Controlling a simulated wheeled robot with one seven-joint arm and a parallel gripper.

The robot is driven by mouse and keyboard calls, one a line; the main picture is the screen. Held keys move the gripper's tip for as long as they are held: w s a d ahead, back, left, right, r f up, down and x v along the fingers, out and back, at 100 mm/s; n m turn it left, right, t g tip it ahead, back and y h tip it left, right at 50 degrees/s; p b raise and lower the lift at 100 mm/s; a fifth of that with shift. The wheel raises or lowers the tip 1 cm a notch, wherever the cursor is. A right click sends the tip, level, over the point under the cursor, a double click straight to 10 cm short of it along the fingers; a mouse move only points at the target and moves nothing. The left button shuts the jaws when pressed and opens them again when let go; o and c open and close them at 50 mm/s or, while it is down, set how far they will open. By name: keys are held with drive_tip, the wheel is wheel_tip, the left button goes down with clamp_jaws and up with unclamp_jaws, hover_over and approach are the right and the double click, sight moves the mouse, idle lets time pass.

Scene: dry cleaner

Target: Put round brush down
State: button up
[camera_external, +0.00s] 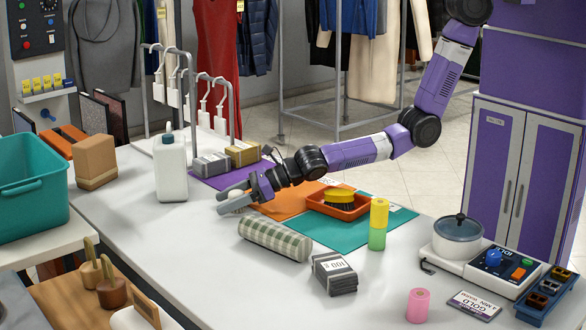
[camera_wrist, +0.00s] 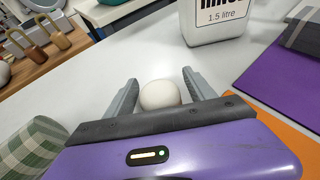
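A brush with a yellow rounded top (camera_external: 339,194) and dark bristles sits in a small orange tray (camera_external: 352,214); I cannot tell if it is the round brush. My gripper (camera_external: 228,202) is over the white counter, left of that tray, with its fingers apart and pointing left. In the wrist view, a smooth white rounded thing (camera_wrist: 159,95) shows between the two fingers. A gap shows on its right side, and I see no firm contact.
A white bottle (camera_external: 171,168) stands beyond the fingers. A checked green roll (camera_external: 275,238) lies in front of my gripper. Bare counter (camera_external: 150,225) lies left of the roll.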

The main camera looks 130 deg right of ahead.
drive_tip(key=shift+s+r, duration=0.1)
drive_tip(key=shift+r, duration=0.1)
drive_tip(key=p+v, duration=0.3)
drive_tip(key=v, duration=0.9)
drive_tip(key=shift+f, duration=0.1)
idle(0.3)
